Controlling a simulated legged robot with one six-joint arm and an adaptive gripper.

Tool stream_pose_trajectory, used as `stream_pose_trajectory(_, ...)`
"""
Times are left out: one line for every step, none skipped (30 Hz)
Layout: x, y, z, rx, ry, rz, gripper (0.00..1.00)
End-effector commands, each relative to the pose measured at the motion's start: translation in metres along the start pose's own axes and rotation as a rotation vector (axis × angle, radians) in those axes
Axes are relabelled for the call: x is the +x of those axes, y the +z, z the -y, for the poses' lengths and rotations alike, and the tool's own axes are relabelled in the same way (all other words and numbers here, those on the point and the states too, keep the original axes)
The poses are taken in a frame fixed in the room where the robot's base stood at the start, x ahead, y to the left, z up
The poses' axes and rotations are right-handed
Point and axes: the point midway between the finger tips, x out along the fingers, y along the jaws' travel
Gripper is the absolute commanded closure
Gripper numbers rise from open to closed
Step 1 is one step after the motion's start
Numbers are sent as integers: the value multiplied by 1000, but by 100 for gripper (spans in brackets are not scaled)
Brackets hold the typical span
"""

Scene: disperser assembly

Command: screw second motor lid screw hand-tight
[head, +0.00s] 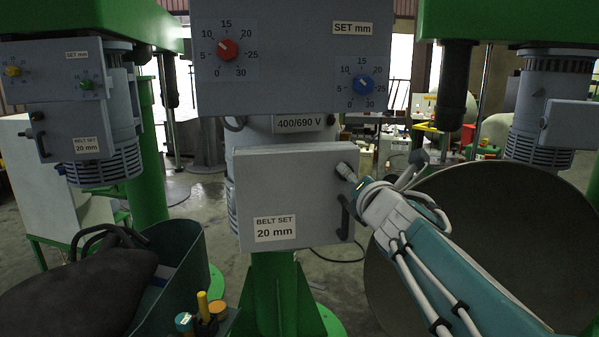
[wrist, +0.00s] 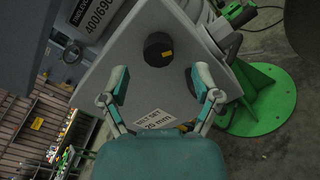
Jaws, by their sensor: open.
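The grey motor lid (head: 290,185) with the "BELT SET 20 mm" label is on the front of the middle machine. It also shows tilted in the wrist view (wrist: 135,70). A round dark screw knob (wrist: 158,49) with a yellow mark stands on the lid's face. In the head view the knob (head: 345,170) is near the lid's upper right corner. My gripper (wrist: 162,78) is open and empty, one finger to each side and a little short of the knob. In the head view my gripper (head: 364,184) reaches in from the right. Whether a finger touches the lid cannot be told.
A dark handle (head: 344,218) is on the lid's right side, just below my gripper. The control box (head: 290,50) with red and blue dials hangs above. A large dark disc-like surface (head: 480,240) is behind my arm. A green bin (head: 175,275) stands at the lower left.

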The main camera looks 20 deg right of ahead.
Motion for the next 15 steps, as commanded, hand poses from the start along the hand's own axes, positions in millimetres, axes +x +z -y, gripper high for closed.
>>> stream_pose_trajectory(9,-1,0,2,1,-3,19)
stream_pose_trajectory(14,-1,0,2,0,-3,19)
stream_pose_trajectory(20,0,2,3,0,-2,19)
stream_pose_trajectory(24,1,3,4,-1,-2,19)
stream_pose_trajectory(28,1,4,4,-1,-1,19)
stream_pose_trajectory(32,2,4,4,-1,-1,19)
stream_pose_trajectory(36,2,5,5,-1,-1,19)
stream_pose_trajectory(38,3,6,6,-1,0,19)
stream_pose_trajectory(41,3,7,7,-2,0,19)
stream_pose_trajectory(42,4,7,7,-2,0,19)
stream_pose_trajectory(44,4,8,7,-2,0,19)
stream_pose_trajectory(44,4,7,7,-2,1,19)
stream_pose_trajectory(45,4,7,6,-2,1,19)
stream_pose_trajectory(45,4,6,6,-1,1,19)
stream_pose_trajectory(44,3,5,5,-1,1,19)
